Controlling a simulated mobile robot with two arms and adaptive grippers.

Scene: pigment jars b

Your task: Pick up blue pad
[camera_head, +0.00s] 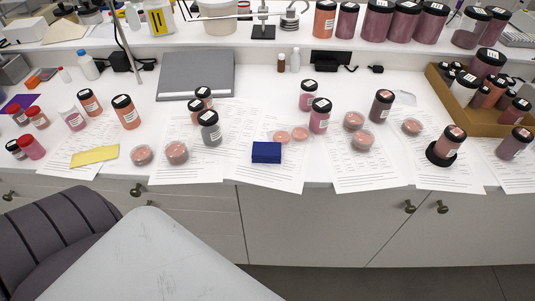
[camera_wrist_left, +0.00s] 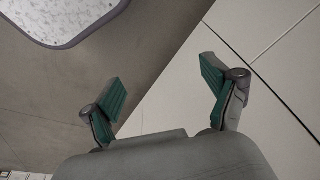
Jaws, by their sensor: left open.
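A dark blue pad (camera_head: 266,152) lies on a printed sheet near the front edge of the counter, in the middle of the head view. It is a small block, and two pink dishes stand just behind it. My left gripper (camera_wrist_left: 165,90) shows only in the left wrist view. Its two green-padded fingers are spread apart with nothing between them. It faces the floor and pale cabinet fronts, away from the pad, which is not in that view. My right gripper is in neither view.
Jars (camera_head: 209,128) and pink dishes (camera_head: 177,152) stand around the pad on paper sheets. A yellow pad (camera_head: 95,155) lies at the left. A grey tabletop (camera_head: 150,262) and a dark chair (camera_head: 55,235) stand in front. A brown tray (camera_head: 450,108) holds jars at the right.

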